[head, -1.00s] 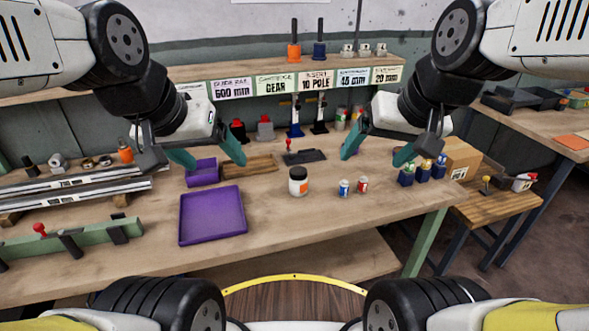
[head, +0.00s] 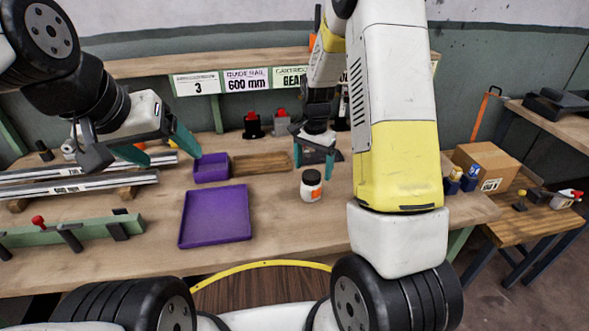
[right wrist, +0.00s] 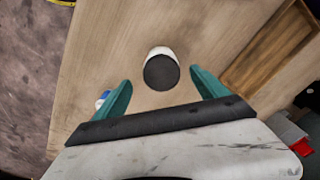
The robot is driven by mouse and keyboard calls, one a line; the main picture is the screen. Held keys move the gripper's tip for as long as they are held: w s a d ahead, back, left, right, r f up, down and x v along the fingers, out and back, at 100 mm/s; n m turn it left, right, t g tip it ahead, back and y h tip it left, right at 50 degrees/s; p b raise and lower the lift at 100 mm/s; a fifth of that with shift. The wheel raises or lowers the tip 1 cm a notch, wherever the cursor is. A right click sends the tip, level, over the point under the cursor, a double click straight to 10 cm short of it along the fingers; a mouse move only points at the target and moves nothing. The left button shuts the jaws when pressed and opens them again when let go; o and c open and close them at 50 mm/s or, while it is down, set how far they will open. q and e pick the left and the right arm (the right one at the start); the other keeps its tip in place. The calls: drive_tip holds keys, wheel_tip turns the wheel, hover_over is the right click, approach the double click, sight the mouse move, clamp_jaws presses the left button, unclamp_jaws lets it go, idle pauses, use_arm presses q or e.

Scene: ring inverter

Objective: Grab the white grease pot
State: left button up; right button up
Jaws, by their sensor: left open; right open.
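The white grease pot (head: 311,186), with a dark lid and an orange label, stands upright on the workbench, right of the purple tray. In the right wrist view the pot (right wrist: 161,70) shows its dark lid from above, ahead of and between the spread fingers. My right gripper (head: 314,170) is open and empty, just behind and above the pot in the head view; it also shows in the right wrist view (right wrist: 160,92). I cannot tell whether it touches the pot. My left gripper (head: 170,152) is open and empty, above the bench left of the purple bin.
The purple tray (head: 215,216) and purple bin (head: 211,168) lie left of the pot. A wooden tray (head: 262,163) is behind it. A green rail fixture (head: 85,232) and metal rails (head: 75,190) lie at left. My right arm hides the bench right of the pot.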

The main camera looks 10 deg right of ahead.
sight(311, 186)
drive_tip(key=f, duration=0.8)
drive_tip(key=shift+a, duration=0.2)
drive_tip(key=c, duration=1.6)
drive_tip(key=shift+o, duration=0.2)
